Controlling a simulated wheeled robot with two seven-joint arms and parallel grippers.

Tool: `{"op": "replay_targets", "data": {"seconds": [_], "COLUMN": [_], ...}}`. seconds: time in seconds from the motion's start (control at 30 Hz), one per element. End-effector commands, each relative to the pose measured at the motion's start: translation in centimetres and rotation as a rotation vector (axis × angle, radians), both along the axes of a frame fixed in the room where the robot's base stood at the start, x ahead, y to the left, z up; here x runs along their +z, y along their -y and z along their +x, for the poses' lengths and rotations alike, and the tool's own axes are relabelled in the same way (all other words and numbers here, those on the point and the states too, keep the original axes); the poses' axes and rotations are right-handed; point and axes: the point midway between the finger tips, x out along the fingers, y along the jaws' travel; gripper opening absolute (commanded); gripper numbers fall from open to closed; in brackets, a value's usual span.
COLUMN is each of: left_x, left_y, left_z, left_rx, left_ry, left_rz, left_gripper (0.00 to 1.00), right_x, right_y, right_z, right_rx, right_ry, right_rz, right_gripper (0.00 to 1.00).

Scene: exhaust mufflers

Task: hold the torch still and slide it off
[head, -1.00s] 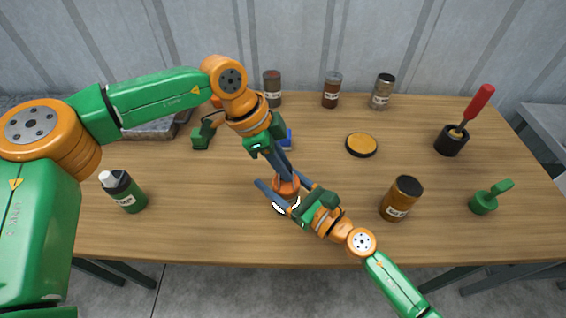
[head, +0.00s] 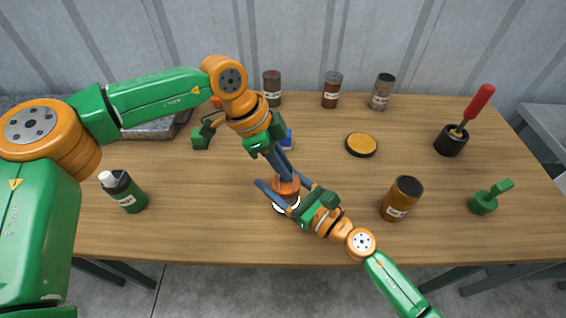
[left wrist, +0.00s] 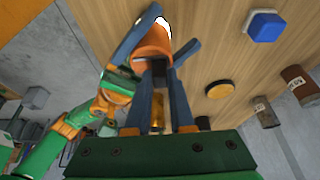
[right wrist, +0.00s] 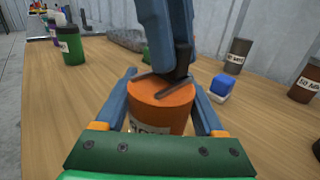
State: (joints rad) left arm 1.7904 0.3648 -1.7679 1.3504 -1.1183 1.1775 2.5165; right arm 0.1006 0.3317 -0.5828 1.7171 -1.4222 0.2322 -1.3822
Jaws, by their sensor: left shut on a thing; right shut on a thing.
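An orange canister (head: 287,187) with a white label stands upright near the table's front middle. I cannot tell whether it is the torch. My right gripper (head: 283,192) is shut on its sides; in the right wrist view its fingers flank the canister (right wrist: 160,102). My left gripper (head: 286,178) comes down from above, its dark fingertips at the canister's flat top. In the left wrist view its fingers (left wrist: 160,65) reach the canister (left wrist: 154,42). What exactly the left fingertips pinch is hard to see.
An amber jar (head: 402,198) stands close to the right of my right gripper. A yellow disc (head: 361,145), a blue block (head: 287,139), a green bottle (head: 124,191) and a red-handled tool (head: 479,104) stand farther off. Several jars line the back.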

Motion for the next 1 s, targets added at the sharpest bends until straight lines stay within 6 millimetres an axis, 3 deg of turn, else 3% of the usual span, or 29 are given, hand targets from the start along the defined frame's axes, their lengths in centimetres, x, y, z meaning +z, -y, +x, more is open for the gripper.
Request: {"op": "replay_targets", "data": {"seconds": [0.27,0.53,0.57,0.67,1.0], "left_x": [0.1,0.1,0.1,0.1,0.5], "left_y": [0.1,0.2,0.2,0.2,-0.1], "left_z": [-2.5,-2.6,-2.6,-2.6,-2.5], "left_rx": [-0.003,-0.002,-0.002,-0.002,0.000], "left_ry": [0.001,-0.001,-0.001,-0.001,0.001], "left_rz": [-0.001,-0.002,-0.002,-0.002,-0.001], "left_gripper": [0.00,0.00,0.27,0.53,0.53], "right_x": [-0.1,-0.1,-0.1,-0.1,-0.1], "right_y": [0.1,0.1,0.1,0.1,0.0], "right_z": [0.0,0.1,0.1,0.1,0.0], "right_rx": [-0.002,-0.003,-0.004,-0.003,-0.001], "right_ry": [-0.002,-0.003,-0.003,-0.002,-0.002], "right_rz": [-0.002,-0.002,-0.002,-0.002,-0.002], "right_gripper": [0.08,0.08,0.08,0.08,0.08]}}
